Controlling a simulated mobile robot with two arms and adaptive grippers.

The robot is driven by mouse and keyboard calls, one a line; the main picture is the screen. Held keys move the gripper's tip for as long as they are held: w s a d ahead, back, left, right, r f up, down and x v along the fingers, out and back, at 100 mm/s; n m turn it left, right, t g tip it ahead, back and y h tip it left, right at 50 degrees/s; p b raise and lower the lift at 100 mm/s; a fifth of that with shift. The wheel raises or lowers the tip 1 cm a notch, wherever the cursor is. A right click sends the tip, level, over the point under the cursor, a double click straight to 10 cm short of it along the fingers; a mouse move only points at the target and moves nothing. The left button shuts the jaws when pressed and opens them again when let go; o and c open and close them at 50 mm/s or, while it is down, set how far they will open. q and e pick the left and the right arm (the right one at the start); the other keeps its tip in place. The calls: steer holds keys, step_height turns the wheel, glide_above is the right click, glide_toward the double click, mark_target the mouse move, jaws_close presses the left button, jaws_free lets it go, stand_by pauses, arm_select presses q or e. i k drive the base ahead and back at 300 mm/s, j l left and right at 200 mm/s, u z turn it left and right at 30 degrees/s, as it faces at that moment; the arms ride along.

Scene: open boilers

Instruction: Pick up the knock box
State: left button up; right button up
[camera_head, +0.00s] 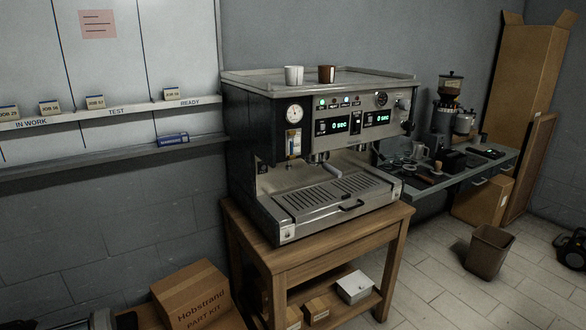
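A small black box (453,160), which looks like the knock box, sits on the grey side counter (430,187) to the right of the espresso machine. It stands among small coffee tools, and its details are too small to make out. Neither of my grippers shows in the head view.
The espresso machine (320,140) stands on a wooden table (290,264) with boxes on its lower shelf. A grinder (447,95) stands behind the counter items. A brown bin (488,250) is on the tiled floor, and a carton (205,297) is at lower left.

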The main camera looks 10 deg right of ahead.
mark_target(453, 162)
steer(key=i+l, duration=0.3)
steer(key=i, duration=0.2)
steer(key=i+l, duration=0.3)
steer(key=i, duration=0.15)
steer(key=i+l, duration=0.3)
steer(key=i, duration=0.2)
